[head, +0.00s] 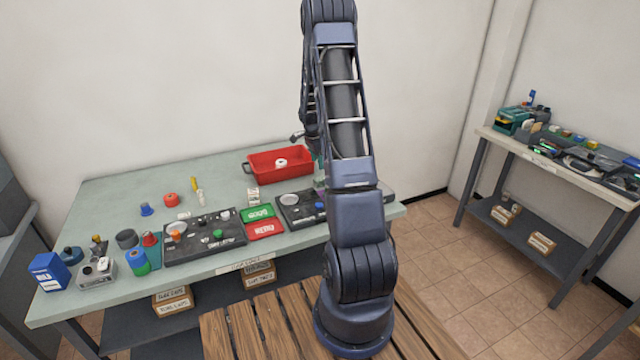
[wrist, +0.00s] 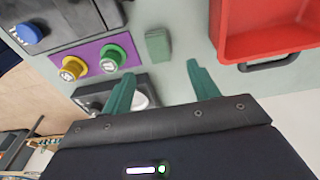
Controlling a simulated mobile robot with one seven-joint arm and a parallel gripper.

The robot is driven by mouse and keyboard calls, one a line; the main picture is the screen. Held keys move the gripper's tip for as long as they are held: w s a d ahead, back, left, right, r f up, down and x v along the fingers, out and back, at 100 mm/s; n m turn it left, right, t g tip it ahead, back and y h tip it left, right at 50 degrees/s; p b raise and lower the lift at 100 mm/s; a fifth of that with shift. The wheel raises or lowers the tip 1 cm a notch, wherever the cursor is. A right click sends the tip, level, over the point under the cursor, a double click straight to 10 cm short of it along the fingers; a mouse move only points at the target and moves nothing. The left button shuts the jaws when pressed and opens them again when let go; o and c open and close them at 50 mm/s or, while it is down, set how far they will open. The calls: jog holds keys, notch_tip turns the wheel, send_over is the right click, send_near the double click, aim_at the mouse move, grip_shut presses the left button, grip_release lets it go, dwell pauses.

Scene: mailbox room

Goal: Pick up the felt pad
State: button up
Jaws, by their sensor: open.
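A small dark green rectangular block (wrist: 158,45), which looks like the felt pad, lies on the pale green table top in the wrist view. It sits just beyond my gripper (wrist: 160,72), roughly in line with the gap between its two green fingers. The fingers are spread apart with nothing held between them. The pad is not touched by either finger. In the head view my arm hides the pad, and the gripper is mostly hidden behind the arm.
A red bin (wrist: 272,25) stands close to the right of the pad; it also shows in the head view (head: 262,174). A purple mat (wrist: 90,60) with a yellow and a green round piece lies to the left. A dark tray (wrist: 75,104) sits nearer, partly behind the left finger.

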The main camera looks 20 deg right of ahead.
aim_at(320, 179)
jog(key=f, duration=0.6)
jog(key=d+f, duration=0.1)
jog(key=f, duration=0.2)
jog(key=shift+s+f, duration=0.15)
jog(key=shift+f, duration=0.25)
jog(key=c, duration=1)
jog(key=shift+c, duration=0.2)
jog(key=shift+r, duration=0.15)
